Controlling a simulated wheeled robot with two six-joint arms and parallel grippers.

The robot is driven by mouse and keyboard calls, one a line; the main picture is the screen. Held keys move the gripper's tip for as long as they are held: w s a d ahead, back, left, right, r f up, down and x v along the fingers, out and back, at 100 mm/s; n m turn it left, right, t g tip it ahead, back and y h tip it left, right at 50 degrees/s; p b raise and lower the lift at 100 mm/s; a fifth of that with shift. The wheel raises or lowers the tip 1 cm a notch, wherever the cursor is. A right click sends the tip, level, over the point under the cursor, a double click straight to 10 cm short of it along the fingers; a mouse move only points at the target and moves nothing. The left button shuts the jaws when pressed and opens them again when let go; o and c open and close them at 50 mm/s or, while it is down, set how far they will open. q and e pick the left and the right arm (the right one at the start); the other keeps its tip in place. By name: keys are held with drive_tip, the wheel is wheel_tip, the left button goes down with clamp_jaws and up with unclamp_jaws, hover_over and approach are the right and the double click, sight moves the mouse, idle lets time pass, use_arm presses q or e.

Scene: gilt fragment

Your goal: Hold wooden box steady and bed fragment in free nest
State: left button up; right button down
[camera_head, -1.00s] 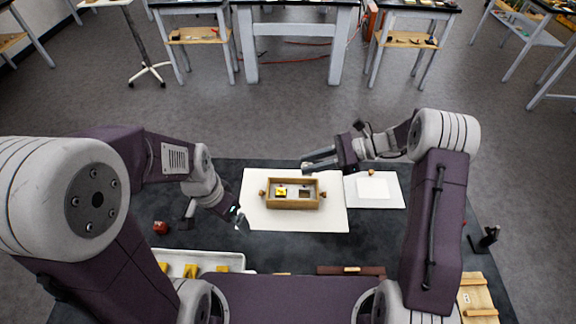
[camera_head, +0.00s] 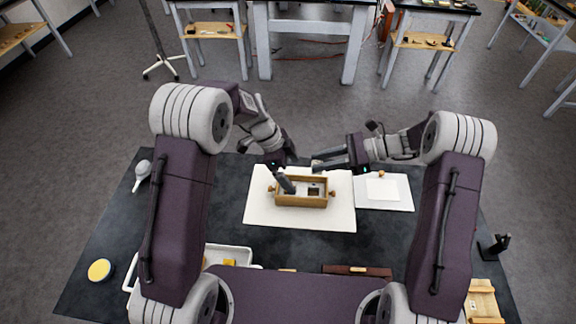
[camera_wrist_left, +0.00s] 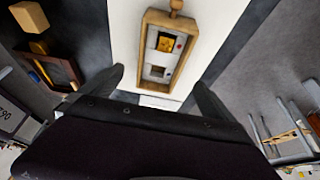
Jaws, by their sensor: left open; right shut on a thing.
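The wooden box (camera_head: 301,203) sits on a white board (camera_head: 262,215), with a knob at each end. In the left wrist view the box (camera_wrist_left: 149,50) has a pale insert with two nests. One nest holds a yellow gilt piece (camera_wrist_left: 165,43); the other nest (camera_wrist_left: 157,72) looks dark and empty. In the head view my left gripper (camera_head: 286,184) is open over the box's left part and hides the gilt piece; contact is unclear. My right gripper (camera_head: 316,160) is shut behind the box, above the board's far edge. The thing in its jaws is too small to make out.
A white card (camera_head: 381,189) lies right of the board, with a small orange-brown thing (camera_head: 381,174) behind it. A white tray (camera_head: 235,254), dark brown case (camera_head: 358,270) and yellow-topped round thing (camera_head: 99,270) lie nearer. Dark mat in front of the board is clear.

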use_arm(q)
drive_tip(key=x, duration=0.9)
drive_tip(key=shift+f, duration=0.3)
use_arm(e)
drive_tip(key=shift+w, duration=0.1)
use_arm(q)
drive_tip(key=c, duration=1.4)
drive_tip(key=shift+w, duration=0.1)
use_arm(e)
wheel_tip(320, 180, down, 4)
drive_tip(key=shift+r+m+t, duration=0.1)
drive_tip(key=shift+m+t, duration=0.3)
hover_over(316, 195)
wheel_tip(316, 195, down, 6)
drive_tip(key=shift+f, duration=2.05)
